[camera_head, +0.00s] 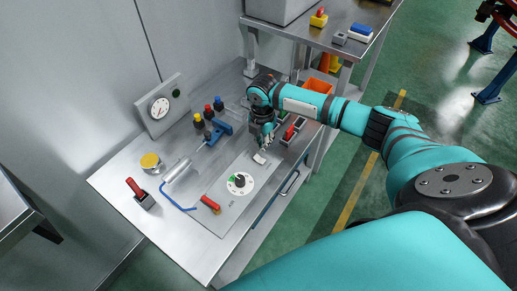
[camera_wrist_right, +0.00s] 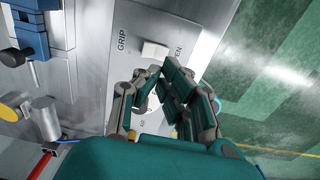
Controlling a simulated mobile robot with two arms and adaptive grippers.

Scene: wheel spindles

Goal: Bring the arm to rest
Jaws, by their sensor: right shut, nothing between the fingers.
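My right arm reaches from the lower right over the metal workbench (camera_head: 120,182). My right gripper (camera_head: 266,142) is shut and empty, just above the panel plate (camera_head: 222,215). In the right wrist view its fingers (camera_wrist_right: 162,76) come together over the plate, close to a white rocker switch (camera_wrist_right: 154,50) with the word GRIP beside it. The switch also shows in the head view (camera_head: 259,159); I cannot tell whether the fingertips touch it. My left gripper is not in view.
A blue clamp-like tool (camera_head: 218,130), several coloured-cap bottles, a gauge box (camera_head: 160,107) and a red-handled item (camera_head: 140,193) stand on the bench. An orange bin (camera_head: 318,86) is behind my forearm. A second table (camera_head: 310,32) stands beyond.

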